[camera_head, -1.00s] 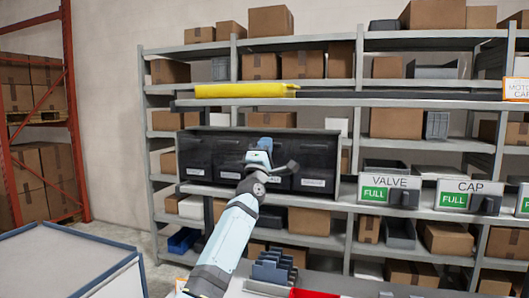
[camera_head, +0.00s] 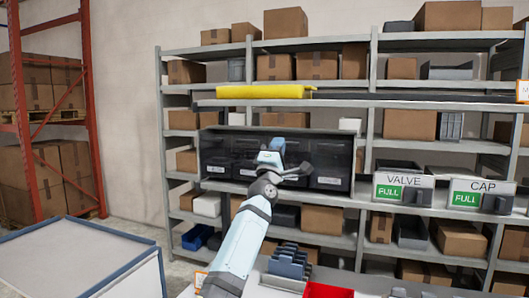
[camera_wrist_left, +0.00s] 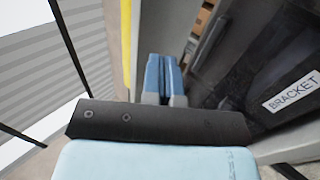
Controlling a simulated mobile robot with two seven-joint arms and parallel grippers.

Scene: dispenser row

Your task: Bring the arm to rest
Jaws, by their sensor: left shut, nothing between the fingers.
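My left arm (camera_head: 241,245) reaches up from the bottom of the head view. Its left gripper (camera_head: 275,148) is in front of a row of dark dispenser bins (camera_head: 215,152) on the shelf. In the left wrist view the two blue-and-grey fingers (camera_wrist_left: 165,78) lie side by side, shut, with nothing between them. A dark bin labelled BRACKET (camera_wrist_left: 270,75) is close to their right there. Whether the gripper touches it I cannot tell. My right gripper is not in view.
A grey shelf rack (camera_head: 161,150) holds several cardboard boxes. A yellow bar (camera_head: 262,91) lies above the bins. Valve (camera_head: 403,188) and cap (camera_head: 480,196) dispensers, marked FULL, stand to the right. A red tray (camera_head: 328,291) and a blue-grey rack (camera_head: 289,262) are below. A white-topped table (camera_head: 70,255) is at left.

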